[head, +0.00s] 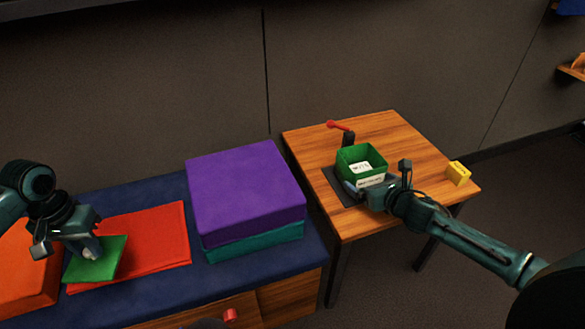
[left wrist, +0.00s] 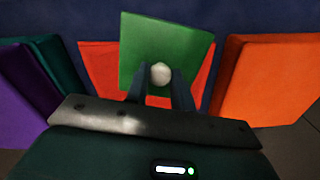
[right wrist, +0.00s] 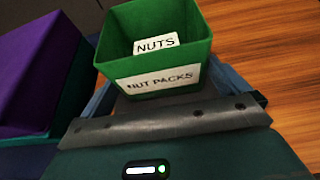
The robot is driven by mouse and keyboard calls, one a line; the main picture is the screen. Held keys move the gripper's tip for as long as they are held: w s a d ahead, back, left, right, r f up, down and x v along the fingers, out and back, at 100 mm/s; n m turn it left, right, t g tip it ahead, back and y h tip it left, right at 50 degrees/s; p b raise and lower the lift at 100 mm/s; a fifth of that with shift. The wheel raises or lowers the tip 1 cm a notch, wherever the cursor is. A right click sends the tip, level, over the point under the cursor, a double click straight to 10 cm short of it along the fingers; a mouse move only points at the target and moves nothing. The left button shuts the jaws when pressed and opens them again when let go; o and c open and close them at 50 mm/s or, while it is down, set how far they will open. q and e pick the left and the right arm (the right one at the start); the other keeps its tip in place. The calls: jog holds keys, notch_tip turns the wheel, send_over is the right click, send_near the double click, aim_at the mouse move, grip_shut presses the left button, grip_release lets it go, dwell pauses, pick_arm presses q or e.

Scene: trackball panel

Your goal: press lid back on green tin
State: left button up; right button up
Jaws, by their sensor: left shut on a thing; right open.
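The green tin (head: 347,170), open at the top, stands on the wooden table; inside it shows a white "NUTS" card (right wrist: 156,43), and its front label reads "NUT PACKS". My right gripper (head: 367,192) is open at the tin's near side, and its fingers show on either side of the tin in the right wrist view. The flat square green lid (head: 106,265) with a round white knob (left wrist: 160,73) is over the red sheet on the left. My left gripper (head: 88,248) is shut on the knob. I cannot tell whether the lid touches the sheet.
The red sheet (head: 160,235) lies on a blue-topped cabinet (head: 180,288). Purple (head: 245,190) and teal (head: 255,243) blocks are stacked between lid and tin; an orange block (head: 25,275) is far left.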

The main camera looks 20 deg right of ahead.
pick_arm(q)
jog(key=shift+f, duration=0.55)
pick_arm(e)
jog(key=shift+x, duration=1.4)
jog(key=shift+s, duration=0.1)
jog(key=c, duration=0.7)
pick_arm(q)
notch_tip(320, 180, up, 9)
jog(key=p, duration=0.8)
jog(key=shift+f, duration=0.2)
pick_arm(e)
notch_tip(320, 180, up, 18)
jog(key=shift+r, duration=0.1)
jog(key=o, duration=0.4)
jog(key=c, duration=0.8)
